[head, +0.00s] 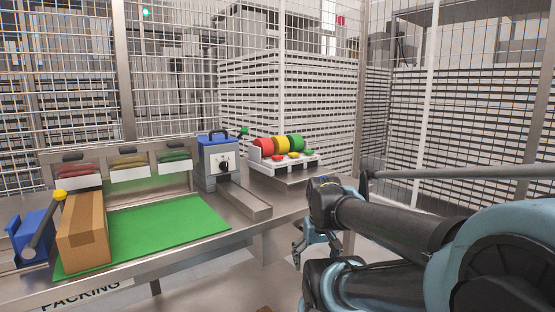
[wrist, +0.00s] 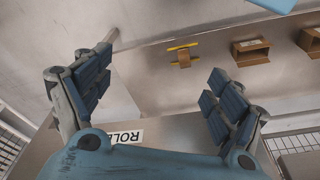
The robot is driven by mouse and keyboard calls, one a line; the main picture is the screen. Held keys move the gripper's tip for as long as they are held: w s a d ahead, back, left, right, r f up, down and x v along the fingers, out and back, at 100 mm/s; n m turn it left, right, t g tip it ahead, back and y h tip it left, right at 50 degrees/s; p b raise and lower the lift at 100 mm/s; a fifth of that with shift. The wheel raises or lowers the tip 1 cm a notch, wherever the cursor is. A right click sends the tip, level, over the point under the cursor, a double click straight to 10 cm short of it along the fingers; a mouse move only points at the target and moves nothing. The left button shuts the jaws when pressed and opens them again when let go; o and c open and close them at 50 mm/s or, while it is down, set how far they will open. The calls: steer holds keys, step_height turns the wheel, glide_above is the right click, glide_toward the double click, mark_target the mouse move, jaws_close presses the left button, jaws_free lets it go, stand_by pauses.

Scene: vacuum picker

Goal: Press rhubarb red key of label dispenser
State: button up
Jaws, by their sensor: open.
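The label dispenser (head: 286,168) is a white unit at the right end of the steel bench. It carries a red, a yellow and a green roll side by side. Three small keys stand on its front: a red key (head: 278,157) at the left, a yellow key (head: 293,155) in the middle and a green key (head: 306,152) at the right. My gripper (wrist: 158,72) shows in the wrist view with its two padded fingers wide apart and nothing between them. In the head view my arm fills the lower right, to the right of the dispenser. I cannot make out the dispenser in the wrist view.
A blue and grey machine (head: 217,160) with a chute stands left of the dispenser. Mesh fencing surrounds the bench.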

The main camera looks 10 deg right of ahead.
jaws_close()
stand_by(1.3)
